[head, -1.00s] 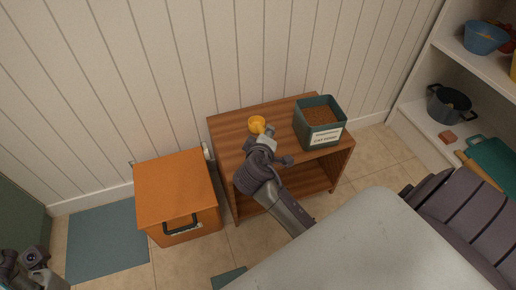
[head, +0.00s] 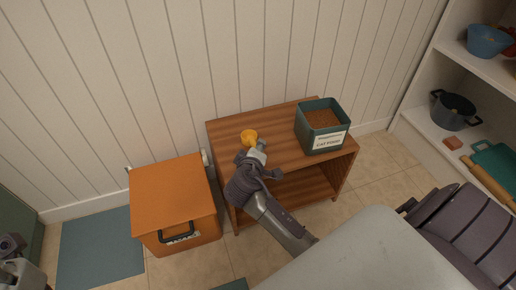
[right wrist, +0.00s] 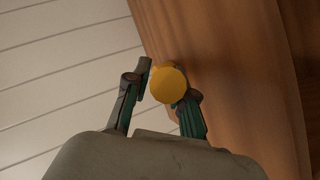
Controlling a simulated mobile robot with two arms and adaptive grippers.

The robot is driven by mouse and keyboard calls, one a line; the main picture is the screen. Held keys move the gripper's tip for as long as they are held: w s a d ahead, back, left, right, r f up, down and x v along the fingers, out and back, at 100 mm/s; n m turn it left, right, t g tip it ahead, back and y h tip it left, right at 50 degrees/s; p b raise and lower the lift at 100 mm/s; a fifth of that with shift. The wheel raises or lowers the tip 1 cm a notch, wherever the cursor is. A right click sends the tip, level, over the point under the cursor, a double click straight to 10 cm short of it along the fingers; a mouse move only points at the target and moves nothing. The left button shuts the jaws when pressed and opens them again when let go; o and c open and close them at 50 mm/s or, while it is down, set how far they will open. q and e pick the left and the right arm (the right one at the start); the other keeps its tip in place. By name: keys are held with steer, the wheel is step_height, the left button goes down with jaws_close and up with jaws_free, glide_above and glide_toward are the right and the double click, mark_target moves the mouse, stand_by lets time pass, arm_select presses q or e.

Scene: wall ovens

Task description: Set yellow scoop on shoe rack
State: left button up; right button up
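The yellow scoop (head: 249,136) is over the wooden shoe rack's top near its back left in the head view; whether it touches the top, I cannot tell. The shoe rack (head: 226,136) is a low brown unit with an open lower shelf. My right gripper (head: 259,147) is at the scoop. In the right wrist view the round yellow scoop (right wrist: 168,85) sits between the fingertips of my right gripper (right wrist: 169,84), which appears shut on it; its handle is hidden. My left gripper (head: 12,246) is at the bottom left corner, far from the rack, partly cut off.
A green cat food bin (head: 335,142) full of brown kibble stands on the rack's right. An orange box (head: 172,195) with a black handle stands left of the rack, beside a blue-grey mat (head: 100,248). White shelves (head: 440,135) stand at the right.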

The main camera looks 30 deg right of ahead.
steer(key=o, duration=0.4)
